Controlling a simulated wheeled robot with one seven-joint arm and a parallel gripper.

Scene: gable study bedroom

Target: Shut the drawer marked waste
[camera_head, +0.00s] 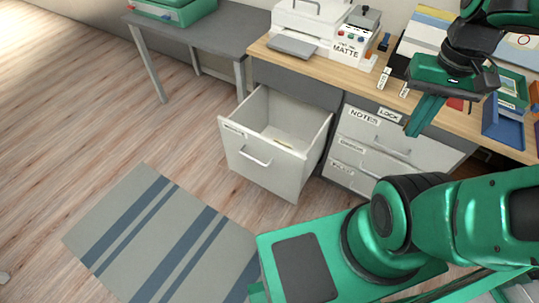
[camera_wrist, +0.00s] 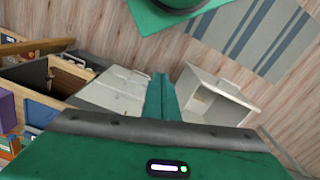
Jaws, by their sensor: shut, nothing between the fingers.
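A light grey drawer (camera_head: 262,168) stands pulled far out of the desk's left side, with a bar handle on its front and a small label (camera_head: 234,128) too small to read. Its open box also shows in the wrist view (camera_wrist: 232,108), to the right of my fingers. A small yellowish thing lies inside. My gripper (camera_head: 424,116) is green, its fingers shut and empty, pointing down above the desk's front edge, right of and above the open drawer. The shut fingers also show in the wrist view (camera_wrist: 161,98). They appear apart from the drawer.
A shut drawer stack (camera_head: 372,140) with a NOTES label and handles stands right of the open drawer. The wooden desktop (camera_head: 345,88) holds a printer-like machine (camera_head: 312,28), tags and trays. A grey side table (camera_head: 205,35) stands left. A striped rug (camera_head: 160,232) lies on otherwise clear floor.

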